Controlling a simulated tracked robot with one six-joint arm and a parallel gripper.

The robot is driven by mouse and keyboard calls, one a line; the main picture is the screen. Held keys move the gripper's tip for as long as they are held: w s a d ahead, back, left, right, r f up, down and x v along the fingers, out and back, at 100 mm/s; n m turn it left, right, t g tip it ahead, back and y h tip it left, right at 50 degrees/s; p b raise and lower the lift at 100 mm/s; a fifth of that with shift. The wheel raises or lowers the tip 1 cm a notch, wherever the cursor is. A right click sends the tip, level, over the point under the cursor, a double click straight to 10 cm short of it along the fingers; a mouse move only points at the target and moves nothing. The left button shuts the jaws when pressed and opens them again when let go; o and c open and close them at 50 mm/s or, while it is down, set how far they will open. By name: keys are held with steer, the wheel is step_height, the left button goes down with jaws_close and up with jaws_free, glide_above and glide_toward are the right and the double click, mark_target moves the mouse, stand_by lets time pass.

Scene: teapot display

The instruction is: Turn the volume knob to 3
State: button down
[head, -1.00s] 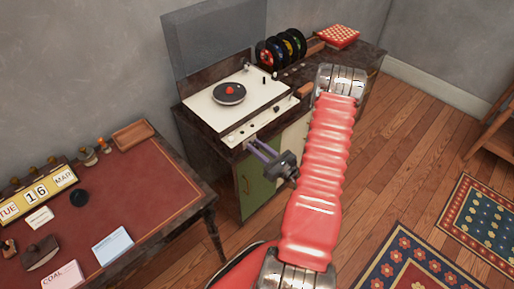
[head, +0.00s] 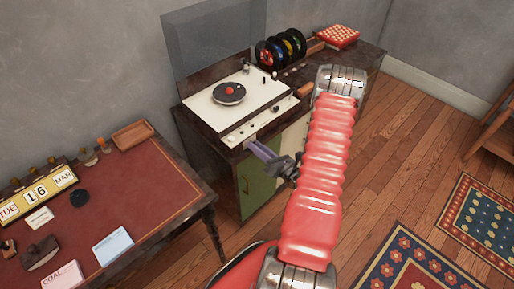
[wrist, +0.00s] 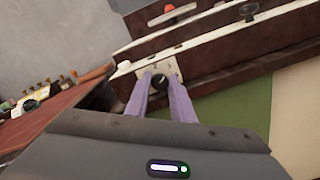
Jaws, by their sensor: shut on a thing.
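The record player (head: 205,106) has a cream top with a dark disc and a cream front strip (head: 278,116) with small knobs. My gripper (head: 252,146) reaches its front left end with purple fingers. In the wrist view my gripper (wrist: 160,77) has its two fingertips on either side of a small dark knob (wrist: 159,81), shut on it. The knob sits on a pale plate (wrist: 172,63) with small marks. I cannot read the marks or the knob's setting. In the head view the fingers hide this knob.
A green cabinet door (head: 258,187) is below the player. A red-topped desk (head: 130,205) with a calendar (head: 36,194) stands at the left.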

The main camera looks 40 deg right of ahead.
steer(key=c, duration=1.5)
jaws_free()
steer(key=shift+c, duration=0.2)
steer(key=shift+s, duration=0.15)
steer(key=s, duration=1.3)
steer(key=shift+s+d, duration=0.2)
steer(key=shift+s, duration=0.05)
steer(key=shift+f, duration=0.1)
